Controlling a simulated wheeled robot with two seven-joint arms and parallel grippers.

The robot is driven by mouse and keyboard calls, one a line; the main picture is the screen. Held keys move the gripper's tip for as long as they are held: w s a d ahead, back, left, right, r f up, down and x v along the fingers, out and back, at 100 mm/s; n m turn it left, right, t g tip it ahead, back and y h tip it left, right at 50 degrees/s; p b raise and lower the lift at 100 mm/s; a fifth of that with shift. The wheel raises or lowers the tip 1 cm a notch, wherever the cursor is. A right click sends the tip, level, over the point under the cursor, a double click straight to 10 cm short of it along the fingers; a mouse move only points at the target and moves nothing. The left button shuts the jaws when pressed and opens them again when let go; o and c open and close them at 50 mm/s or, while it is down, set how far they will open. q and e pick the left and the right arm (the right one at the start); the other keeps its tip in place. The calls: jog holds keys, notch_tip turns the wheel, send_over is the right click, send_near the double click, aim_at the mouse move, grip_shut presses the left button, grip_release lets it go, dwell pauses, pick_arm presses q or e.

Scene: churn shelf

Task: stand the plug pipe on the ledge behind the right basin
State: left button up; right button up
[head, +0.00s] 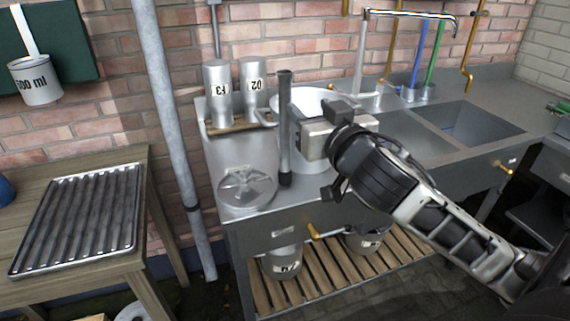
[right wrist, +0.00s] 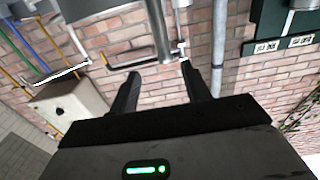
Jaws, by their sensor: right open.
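The plug pipe (head: 285,135) is a dark grey tube with a wider top, standing upright on the steel counter left of the basins. My right gripper (head: 299,131) is just right of it, open, at about mid-height of the pipe; its fingers are mostly hidden in the head view. In the right wrist view a grey tube, apparently the pipe (right wrist: 158,28), shows beyond and between the open fingers (right wrist: 162,78); I see no grip on it. The right basin (head: 478,128) is at the right of the sink unit, with a steel ledge (head: 447,94) behind it. My left gripper is not in view.
A large white pot (head: 309,101) stands behind my gripper. Steel cylinders (head: 218,95) stand on a wooden board at the back left, and a round lid (head: 246,187) lies in front. A tap (head: 410,14) arches over the basins. A cup of brushes (head: 418,93) stands on the ledge.

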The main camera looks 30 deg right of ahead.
aim_at(287, 90)
jog(key=b+x, duration=0.3)
jog(key=x, duration=0.4)
jog(key=shift+r, duration=0.1)
jog(key=x, duration=0.2)
jog(key=p+x, duration=0.1)
jog(key=x, duration=0.2)
jog(key=shift+w+a+f, duration=0.15)
jog(key=shift+w+f, duration=0.1)
jog(key=shift+w, duration=0.1)
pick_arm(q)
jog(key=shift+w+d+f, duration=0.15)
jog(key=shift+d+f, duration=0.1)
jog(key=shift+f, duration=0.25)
pick_arm(e)
grip_shut()
